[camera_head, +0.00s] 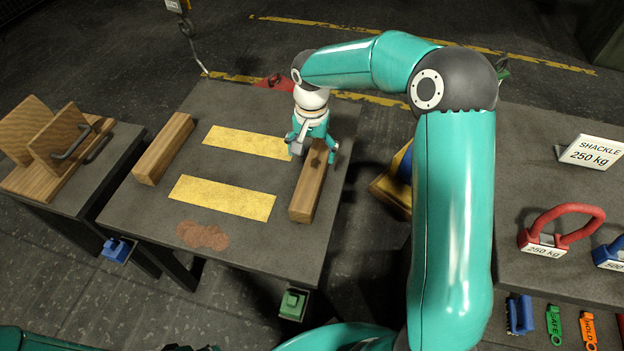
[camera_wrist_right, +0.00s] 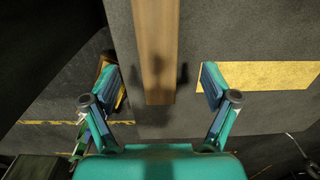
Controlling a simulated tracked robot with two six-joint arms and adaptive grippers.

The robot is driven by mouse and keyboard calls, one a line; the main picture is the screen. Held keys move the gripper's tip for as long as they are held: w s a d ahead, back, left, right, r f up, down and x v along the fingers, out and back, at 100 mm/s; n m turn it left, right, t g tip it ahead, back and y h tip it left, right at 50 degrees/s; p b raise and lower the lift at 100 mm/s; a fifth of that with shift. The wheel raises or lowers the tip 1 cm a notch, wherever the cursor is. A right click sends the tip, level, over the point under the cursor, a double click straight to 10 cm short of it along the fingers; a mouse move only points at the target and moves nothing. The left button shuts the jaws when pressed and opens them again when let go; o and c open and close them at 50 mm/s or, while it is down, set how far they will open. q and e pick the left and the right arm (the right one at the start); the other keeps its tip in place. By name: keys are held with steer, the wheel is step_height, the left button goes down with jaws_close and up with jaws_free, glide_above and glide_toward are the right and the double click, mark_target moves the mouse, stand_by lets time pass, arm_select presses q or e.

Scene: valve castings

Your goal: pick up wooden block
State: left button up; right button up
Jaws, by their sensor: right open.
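A long wooden block (camera_head: 307,194) lies on the right side of the middle table, and it also shows in the right wrist view (camera_wrist_right: 157,50). A second wooden block (camera_head: 163,148) lies along the table's left side. My right gripper (camera_head: 314,152) is open above the far end of the right block, with a finger to each side of it. In the right wrist view my open gripper (camera_wrist_right: 160,82) has the block's end between its fingers, with clear gaps on both sides. I cannot tell the exact height. My left gripper is not in view.
The table (camera_head: 245,115) has two yellow strips (camera_head: 222,197) between the blocks and a rusty patch (camera_head: 202,235) near its front. A side table at left holds a wooden handled stand (camera_head: 62,150). The right bench carries a red shackle (camera_head: 562,222) and a sign (camera_head: 592,152). A hook (camera_head: 190,35) hangs behind.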

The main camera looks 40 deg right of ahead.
mark_target(312, 171)
steer(key=f, duration=0.8)
steer(key=shift+s+f+b, duration=0.25)
steer(key=shift+f+b, duration=0.1)
steer(key=shift+f, duration=0.05)
steer(key=c, duration=1.5)
steer(key=shift+r, duration=0.1)
steer(key=shift+c, duration=0.7)
